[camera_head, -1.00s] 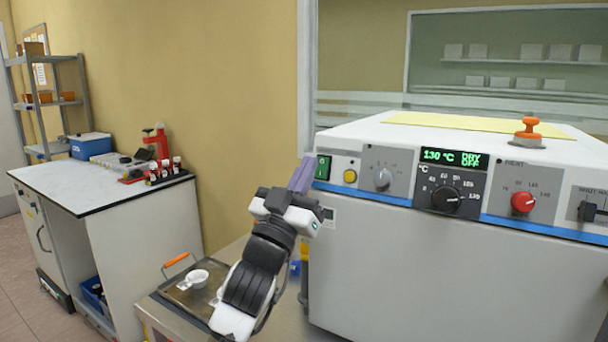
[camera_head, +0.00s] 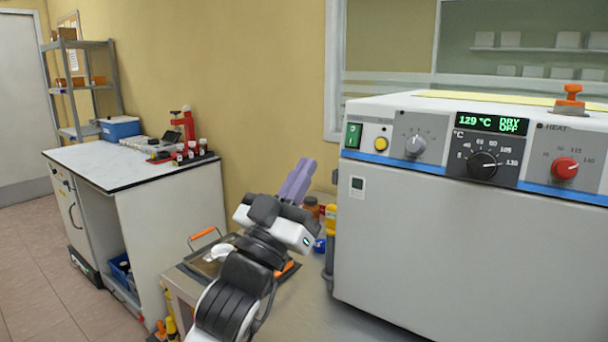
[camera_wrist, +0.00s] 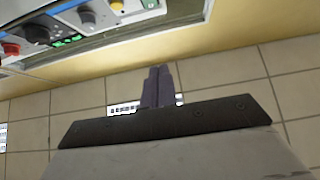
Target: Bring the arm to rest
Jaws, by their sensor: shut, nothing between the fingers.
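In the wrist view the closed fingers (camera_wrist: 157,86) show at the centre against the tiled floor and the wall. My arm rises from the bottom of the head view, bent at the wrist. The gripper looks clear of the oven's front, though the exact gap is hard to judge.
The white oven (camera_head: 420,250) stands at right, its display reading 129 °C. A metal tray (camera_head: 205,262) with a white dish lies on a low bench left of my arm. A white-topped cabinet (camera_head: 110,172) holds bottles and a red device. Open floor lies at far left.

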